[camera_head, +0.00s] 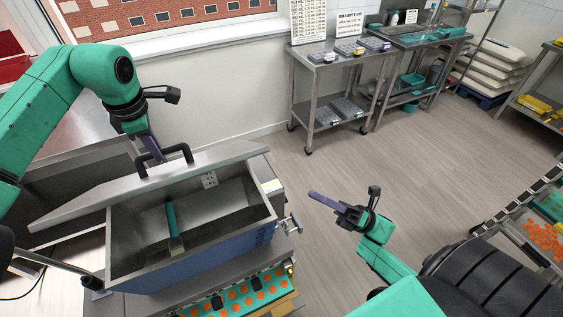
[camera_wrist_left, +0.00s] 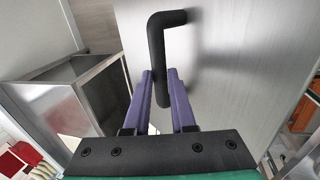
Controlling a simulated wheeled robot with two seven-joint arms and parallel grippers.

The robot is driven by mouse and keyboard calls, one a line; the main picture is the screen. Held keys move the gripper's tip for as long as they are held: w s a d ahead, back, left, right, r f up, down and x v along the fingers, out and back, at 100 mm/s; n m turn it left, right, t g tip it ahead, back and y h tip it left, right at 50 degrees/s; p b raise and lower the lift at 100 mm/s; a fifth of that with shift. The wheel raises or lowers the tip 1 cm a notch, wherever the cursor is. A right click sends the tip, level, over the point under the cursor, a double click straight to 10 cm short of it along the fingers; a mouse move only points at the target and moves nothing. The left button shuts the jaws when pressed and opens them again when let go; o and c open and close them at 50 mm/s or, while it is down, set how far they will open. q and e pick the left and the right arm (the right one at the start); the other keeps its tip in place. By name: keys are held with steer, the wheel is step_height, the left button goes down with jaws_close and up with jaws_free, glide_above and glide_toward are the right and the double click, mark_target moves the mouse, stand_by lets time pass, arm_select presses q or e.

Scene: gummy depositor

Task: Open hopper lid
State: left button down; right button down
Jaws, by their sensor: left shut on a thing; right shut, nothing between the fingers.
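The hopper (camera_head: 258,213) is a steel box with its lid (camera_head: 95,196) raised and tilted along the back edge, so the inside shows. The lid also fills much of the left wrist view (camera_wrist_left: 235,70). A black lid handle (camera_head: 180,150) stands on the lid. My left gripper (camera_head: 154,158) is shut on this handle (camera_wrist_left: 165,20), its purple fingers on either side of the bar in the left wrist view. A teal-handled scraper (camera_head: 172,222) is inside the hopper. My right gripper (camera_head: 325,200) is shut and empty, over the floor to the right of the hopper.
A mould tray with orange gummies (camera_head: 235,298) lies below the hopper's front. A conveyor rack (camera_head: 530,245) is at the right. Steel carts (camera_head: 335,75) stand along the back wall. The floor (camera_head: 420,150) between is clear.

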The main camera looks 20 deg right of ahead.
arm_select(q)
steer(key=shift+w+a+f, duration=0.1)
steer(key=shift+f, duration=0.1)
arm_select(e)
steer(key=w+a+r+n, duration=0.1)
steer(key=w+a+r, duration=0.5)
steer(key=r, duration=0.3)
steer(key=shift+a+r+g, duration=0.2)
steer(key=shift+a+g, duration=0.2)
steer(key=shift+a, duration=0.2)
